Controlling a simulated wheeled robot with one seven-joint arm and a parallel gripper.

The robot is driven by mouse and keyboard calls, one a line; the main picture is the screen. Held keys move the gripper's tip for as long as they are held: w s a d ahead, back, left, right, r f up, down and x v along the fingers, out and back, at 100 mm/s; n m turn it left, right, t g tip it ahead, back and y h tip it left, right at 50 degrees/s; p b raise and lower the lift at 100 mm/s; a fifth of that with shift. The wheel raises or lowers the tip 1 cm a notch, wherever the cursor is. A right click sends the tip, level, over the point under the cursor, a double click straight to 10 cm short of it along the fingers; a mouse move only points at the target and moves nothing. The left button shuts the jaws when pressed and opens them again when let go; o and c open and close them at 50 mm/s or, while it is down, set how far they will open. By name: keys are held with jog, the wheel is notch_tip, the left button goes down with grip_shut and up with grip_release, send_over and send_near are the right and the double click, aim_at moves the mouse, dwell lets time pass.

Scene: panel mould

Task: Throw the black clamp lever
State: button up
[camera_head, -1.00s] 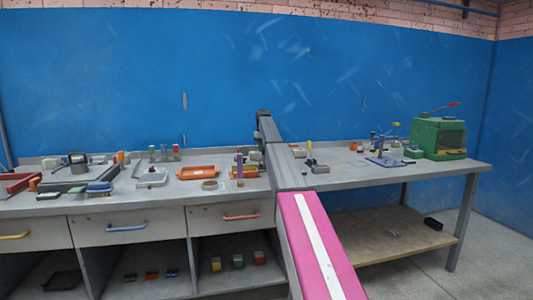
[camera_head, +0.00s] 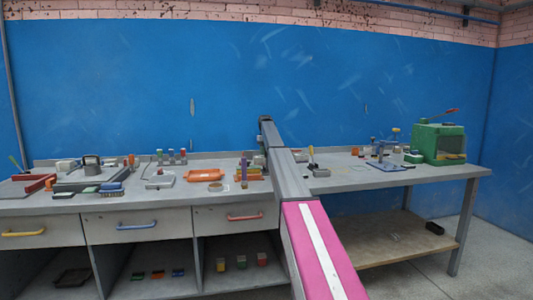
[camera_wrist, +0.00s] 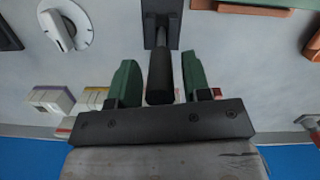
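The black clamp lever (camera_wrist: 160,75) shows in the wrist view as a thick dark rod running down from a dark base plate (camera_wrist: 160,22). My gripper (camera_wrist: 160,82) has two green fingers, one on each side of the rod, with a narrow gap visible on both sides. It is open and not closed on the rod. I cannot tell how deep the rod sits between the fingers. In the head view my own arm hides the gripper, and I cannot make out the black lever there.
A white knob (camera_wrist: 62,30) is at upper left in the wrist view. In the head view, an orange tray (camera_head: 208,176) and a purple post (camera_head: 244,172) stand left of my arm.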

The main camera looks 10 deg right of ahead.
dwell(0.3)
jog(key=shift+w+a+r, duration=0.1)
jog(key=shift+w+r, duration=0.05)
jog(key=shift+r, duration=1.2)
jog(key=shift+w+d+r, duration=0.1)
jog(key=shift+w+r, duration=0.05)
jog(key=shift+r, duration=1.15)
jog(key=shift+w+a+r, duration=0.1)
jog(key=shift+w+r, duration=0.05)
jog(key=shift+r, duration=1.2)
